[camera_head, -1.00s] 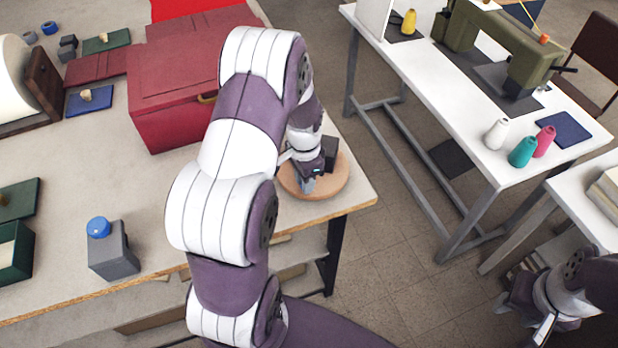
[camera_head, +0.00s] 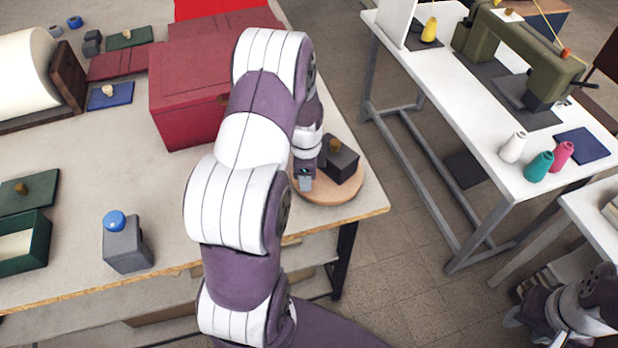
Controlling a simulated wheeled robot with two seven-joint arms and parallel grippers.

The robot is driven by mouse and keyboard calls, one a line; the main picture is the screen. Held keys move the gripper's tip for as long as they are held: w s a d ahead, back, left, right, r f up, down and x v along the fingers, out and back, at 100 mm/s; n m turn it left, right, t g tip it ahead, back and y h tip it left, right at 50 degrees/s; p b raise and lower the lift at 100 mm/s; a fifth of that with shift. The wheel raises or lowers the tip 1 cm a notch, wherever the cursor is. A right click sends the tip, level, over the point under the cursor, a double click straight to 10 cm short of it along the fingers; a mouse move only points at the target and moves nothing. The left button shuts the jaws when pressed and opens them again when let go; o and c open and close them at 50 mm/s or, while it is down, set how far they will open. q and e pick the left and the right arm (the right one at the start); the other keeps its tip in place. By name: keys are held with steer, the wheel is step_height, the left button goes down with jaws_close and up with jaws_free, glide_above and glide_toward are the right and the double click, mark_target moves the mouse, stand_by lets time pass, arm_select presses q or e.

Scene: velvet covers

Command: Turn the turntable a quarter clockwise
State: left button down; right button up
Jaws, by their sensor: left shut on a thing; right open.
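The turntable (camera_head: 330,196) is a round, light wooden disc near the right front corner of the large worktable. A dark box (camera_head: 342,167) with a brown knob on top sits on it. My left gripper (camera_head: 305,184) points down at the left part of the disc, beside the dark box. It is shut at the turntable; its fingertips partly hide what lies between them. My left arm covers the area left of the disc. My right gripper (camera_head: 528,312) is at the lower right, open, apart from the turntable and partly hidden by its own arm.
A large red box (camera_head: 188,97) stands close behind and left of the turntable. A grey bottle with a blue cap (camera_head: 124,245) and a green open box (camera_head: 25,242) stand at front left. A white table (camera_head: 470,130) with a sewing machine is across the aisle.

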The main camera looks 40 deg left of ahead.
arm_select(q)
steer(key=shift+w+a+m, duration=0.35)
steer(key=shift+a+m, duration=0.35)
steer(key=shift+m, duration=0.4)
steer(key=shift+w+a+m, duration=0.3)
steer(key=shift+a+m, duration=0.4)
steer(key=shift+m, duration=0.4)
steer(key=shift+w+a+m, duration=0.1)
steer(key=shift+m, duration=0.2)
steer(key=c, duration=0.9)
jaws_free()
steer(key=shift+c, duration=0.2)
step_height(320, 180, up, 13)
steer(key=b, duration=0.2)
steer(key=shift+f, duration=0.2)
